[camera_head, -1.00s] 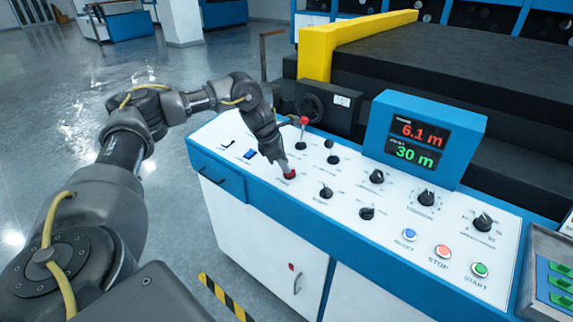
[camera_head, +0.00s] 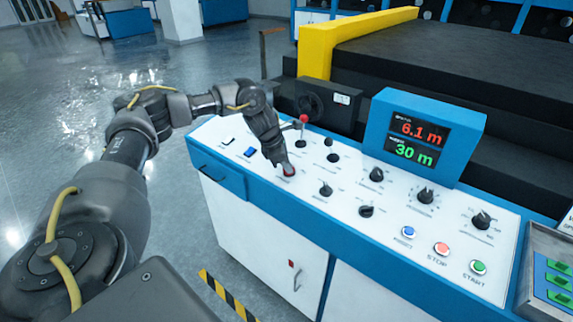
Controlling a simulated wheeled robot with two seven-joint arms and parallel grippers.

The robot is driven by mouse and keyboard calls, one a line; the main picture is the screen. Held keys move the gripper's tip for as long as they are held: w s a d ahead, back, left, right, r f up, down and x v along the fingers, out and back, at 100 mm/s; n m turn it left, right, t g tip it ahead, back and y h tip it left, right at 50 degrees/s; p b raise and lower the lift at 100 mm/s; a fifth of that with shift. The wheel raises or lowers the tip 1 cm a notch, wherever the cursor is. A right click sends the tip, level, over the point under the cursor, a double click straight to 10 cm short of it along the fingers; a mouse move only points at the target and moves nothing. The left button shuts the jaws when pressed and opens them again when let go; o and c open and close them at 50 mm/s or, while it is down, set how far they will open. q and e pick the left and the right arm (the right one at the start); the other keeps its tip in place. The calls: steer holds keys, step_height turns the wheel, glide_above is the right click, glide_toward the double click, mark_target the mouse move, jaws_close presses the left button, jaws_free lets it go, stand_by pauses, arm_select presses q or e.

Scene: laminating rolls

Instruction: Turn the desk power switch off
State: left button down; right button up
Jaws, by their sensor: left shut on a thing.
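The desk (camera_head: 225,131) has a white sloped control panel with a blue frame. My right gripper is not in view.
A red-tipped lever (camera_head: 303,121) stands just behind my left gripper. Several black knobs (camera_head: 376,175), a blue button (camera_head: 408,232), a red STOP button (camera_head: 441,249) and a green START button (camera_head: 479,267) lie to the right. The lit display (camera_head: 418,140) stands behind.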

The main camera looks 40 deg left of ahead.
arm_select(q)
steer(key=shift+n, duration=0.4)
steer(key=n+y+p, duration=0.1)
steer(key=n+p, duration=0.1)
steer(key=n, duration=0.2)
steer(key=shift+d+n+t, duration=0.15)
steer(key=shift+n+t, duration=0.15)
steer(key=shift+t, duration=0.1)
steer(key=n+p, duration=0.1)
steer(key=n, duration=0.1)
steer(key=n+y+p, duration=0.1)
steer(key=n, duration=0.1)
steer(key=shift+d+r+n+p, duration=0.1)
steer(key=shift+r+n+p, duration=0.05)
steer(key=shift+n+p, duration=0.2)
steer(key=n+p, duration=0.2)
steer(key=n+y+p, duration=0.1)
steer(key=n+p, duration=0.1)
steer(key=shift+n+y, duration=0.25)
steer(key=shift+y, duration=0.05)
steer(key=shift+n+g+y+p, duration=0.4)
steer(key=shift+n+y+p, duration=0.1)
steer(key=shift+n+p, duration=1.45)
steer(key=c, duration=1.5)
jaws_free()
steer(key=shift+f, duration=0.2)
